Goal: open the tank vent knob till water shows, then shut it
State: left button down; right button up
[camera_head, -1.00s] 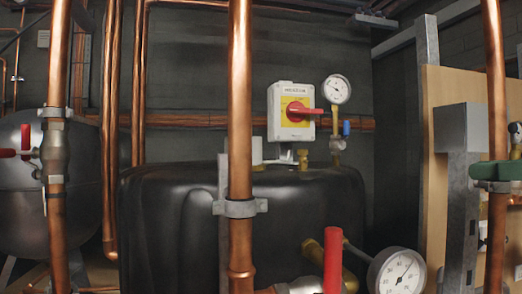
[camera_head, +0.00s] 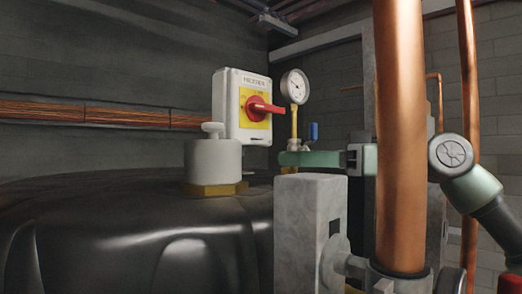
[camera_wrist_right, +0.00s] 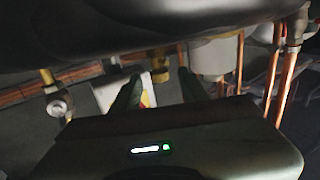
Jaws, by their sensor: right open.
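The black tank (camera_head: 110,235) fills the lower left of the head view. On it stands a white cylinder on a brass base (camera_head: 213,160), with a small white knob (camera_head: 212,129) on top. My right gripper (camera_head: 284,158) reaches in from the right behind a copper pipe, apart from the cylinder and to its right. In the wrist view, which is upside down, its fingers (camera_wrist_right: 160,75) are open with nothing held. A brass fitting (camera_wrist_right: 158,58) on the tank shows beyond the gap, and the white cylinder (camera_wrist_right: 208,60) is beside the right-hand finger. No water is visible. My left gripper is out of view.
A heater switch box (camera_head: 230,100) with a red handle is behind the tank. A gauge (camera_head: 295,87) and blue-handled valve (camera_head: 313,131) stand beside it. A thick copper pipe (camera_head: 402,130) and grey post (camera_head: 308,225) crowd the right foreground.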

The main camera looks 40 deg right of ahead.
jog(key=p+x, duration=0.2)
jog(key=x, duration=0.3)
jog(key=shift+r+p, duration=0.15)
jog(key=shift+p, duration=0.25)
jog(key=shift+w+a, duration=0.1)
jog(key=shift+w, duration=0.05)
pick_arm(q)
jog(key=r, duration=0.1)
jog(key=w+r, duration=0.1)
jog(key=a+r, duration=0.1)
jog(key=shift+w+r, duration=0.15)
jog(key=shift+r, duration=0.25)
pick_arm(e)
grip_shut()
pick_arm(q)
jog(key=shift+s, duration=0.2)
pick_arm(e)
jog(key=shift+h, duration=0.3)
